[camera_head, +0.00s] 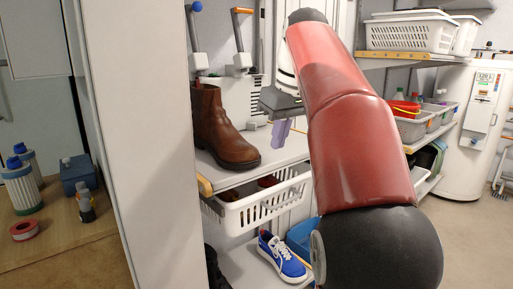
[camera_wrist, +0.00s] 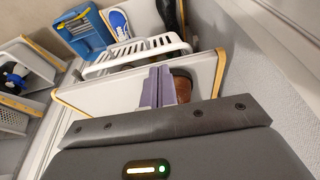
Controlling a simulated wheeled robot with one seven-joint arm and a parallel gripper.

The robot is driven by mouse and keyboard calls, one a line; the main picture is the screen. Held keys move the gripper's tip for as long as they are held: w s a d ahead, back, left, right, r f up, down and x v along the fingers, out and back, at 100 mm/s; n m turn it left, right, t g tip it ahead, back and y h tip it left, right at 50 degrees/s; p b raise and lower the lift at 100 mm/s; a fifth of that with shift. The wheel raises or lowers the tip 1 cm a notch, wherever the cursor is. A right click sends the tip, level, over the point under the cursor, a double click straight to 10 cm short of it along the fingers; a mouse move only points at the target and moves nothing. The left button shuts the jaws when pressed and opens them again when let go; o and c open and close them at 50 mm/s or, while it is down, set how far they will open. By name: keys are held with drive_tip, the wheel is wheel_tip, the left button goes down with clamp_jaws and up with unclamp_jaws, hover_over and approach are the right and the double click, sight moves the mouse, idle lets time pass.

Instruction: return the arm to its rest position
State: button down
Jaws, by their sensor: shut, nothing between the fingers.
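My red arm reaches up and away through the middle of the head view. My gripper (camera_head: 282,133) has purple fingers and hangs above the white shelf, right of a brown boot (camera_head: 222,130). In the wrist view the purple fingers of my gripper (camera_wrist: 158,86) are together with nothing between them. Part of the brown boot shows just behind them in the wrist view (camera_wrist: 182,86). The boot stands upright on the shelf, and in the head view a gap separates it from the fingers.
A white basket (camera_head: 262,204) hangs below the boot's shelf (camera_head: 237,172). A blue shoe (camera_head: 283,259) and a blue bin (camera_head: 302,238) are lower down. A white panel (camera_head: 112,120) stands at the left. Shelves with baskets (camera_head: 410,36) and a white tank (camera_head: 474,130) are at the right.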

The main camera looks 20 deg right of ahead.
drive_tip(key=s+a+f+m+t, duration=0.1)
drive_tip(key=s+a+f, duration=0.3)
drive_tip(key=s+f, duration=0.6)
drive_tip(key=s+a+f+m+t+h, duration=0.1)
drive_tip(key=s+a+f, duration=0.3)
drive_tip(key=s+f, duration=0.6)
wheel_tip(320, 180, down, 6)
drive_tip(key=shift+s+f+m, duration=0.15)
drive_tip(key=shift+s+m, duration=0.2)
drive_tip(key=shift+m, duration=0.45)
